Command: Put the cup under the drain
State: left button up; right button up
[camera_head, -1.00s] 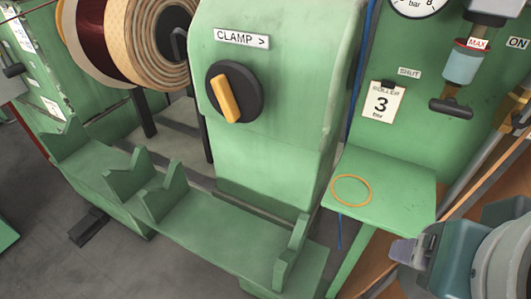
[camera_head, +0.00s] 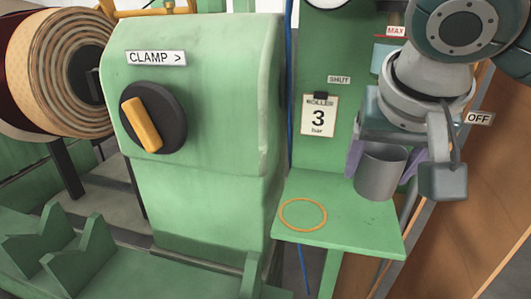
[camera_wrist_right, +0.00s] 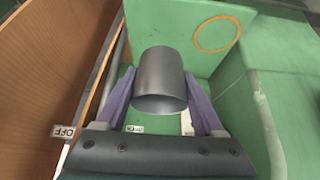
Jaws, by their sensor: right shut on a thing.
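A grey metal cup (camera_head: 380,174) is held by my right gripper (camera_head: 385,160), whose purple fingers are shut on its two sides. The cup is upright above the right part of a small green shelf (camera_head: 340,222); I cannot tell whether it touches the shelf. In the right wrist view the cup (camera_wrist_right: 160,80) sits between the two fingers (camera_wrist_right: 160,100). An orange ring (camera_head: 303,214) is marked on the shelf, to the left of the cup. The drain is hidden behind my right arm. My left gripper is not in view.
A green machine housing with a yellow clamp knob (camera_head: 141,125) stands left of the shelf. A card reading 3 bar (camera_head: 318,118) hangs on the panel above it. A coil (camera_head: 60,70) is at the far left. A brown wooden panel (camera_head: 470,220) is at the right.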

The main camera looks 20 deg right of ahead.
jog(key=f, duration=0.3)
jog(key=f+b, duration=0.1)
jog(key=f, duration=0.2)
jog(key=shift+w+d+f, duration=0.1)
jog(key=shift+d+f, duration=0.1)
jog(key=shift+f, duration=0.05)
jog(key=shift+w+f, duration=0.25)
jog(key=shift+f, duration=0.1)
